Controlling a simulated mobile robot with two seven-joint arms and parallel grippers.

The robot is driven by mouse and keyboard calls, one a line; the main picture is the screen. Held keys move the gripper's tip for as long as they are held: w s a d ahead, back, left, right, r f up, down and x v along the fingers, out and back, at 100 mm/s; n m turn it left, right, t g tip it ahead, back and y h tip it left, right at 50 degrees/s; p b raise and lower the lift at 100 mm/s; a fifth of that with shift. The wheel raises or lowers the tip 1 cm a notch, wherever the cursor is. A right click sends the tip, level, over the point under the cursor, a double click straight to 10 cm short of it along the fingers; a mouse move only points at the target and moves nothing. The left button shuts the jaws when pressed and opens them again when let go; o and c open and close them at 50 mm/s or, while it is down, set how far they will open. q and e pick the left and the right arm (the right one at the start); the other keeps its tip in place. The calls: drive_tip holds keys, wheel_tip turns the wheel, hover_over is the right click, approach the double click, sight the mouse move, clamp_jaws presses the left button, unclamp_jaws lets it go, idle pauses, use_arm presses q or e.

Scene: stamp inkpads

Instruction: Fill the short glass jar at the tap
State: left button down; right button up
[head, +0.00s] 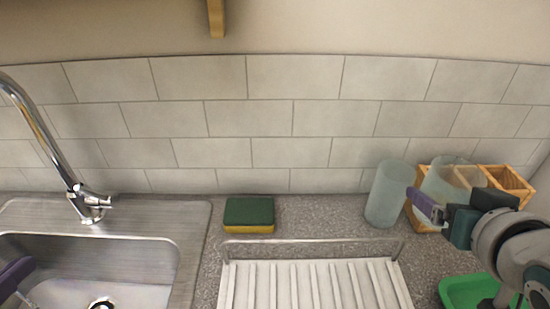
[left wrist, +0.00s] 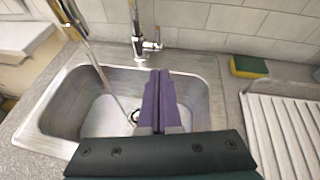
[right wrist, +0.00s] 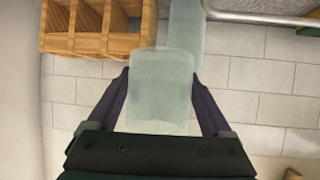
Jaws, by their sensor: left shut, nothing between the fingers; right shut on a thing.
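The short glass jar (head: 447,178) is pale and see-through. It is held in my right gripper (head: 432,206), in front of the wooden crate. In the right wrist view the jar (right wrist: 160,85) sits between both purple fingers. I cannot tell whether its base touches anything. The chrome tap (head: 50,140) stands behind the sink (head: 150,255) at the left, with its handle (head: 97,201) at its base. In the left wrist view my left gripper (left wrist: 160,80) is shut and empty over the sink. A thin pale line (left wrist: 112,90) runs from the spout into the basin, possibly water.
A taller glass (head: 387,195) stands left of the held jar. The wooden crate (head: 511,181) is behind it, with a green tray (head: 462,291) in front. A sponge (head: 249,214) and white drying rack (head: 313,284) with a metal rail lie between sink and jar.

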use_arm(q)
drive_tip(key=b, duration=0.1)
approach(95, 195)
use_arm(e)
drive_tip(key=shift+a+f, duration=0.15)
drive_tip(key=shift+f, duration=0.5)
drive_tip(key=shift+r+p, duration=0.45)
drive_tip(key=shift+r, duration=0.15)
use_arm(q)
drive_tip(key=shift+w+a+r, duration=0.1)
drive_tip(key=shift+w+a, duration=0.15)
drive_tip(key=shift+w, duration=0.5)
drive_tip(key=shift+w+a+r, duration=0.1)
drive_tip(key=shift+w+a, duration=0.1)
drive_tip(key=shift+w, duration=0.5)
use_arm(e)
drive_tip(key=shift+r, duration=0.1)
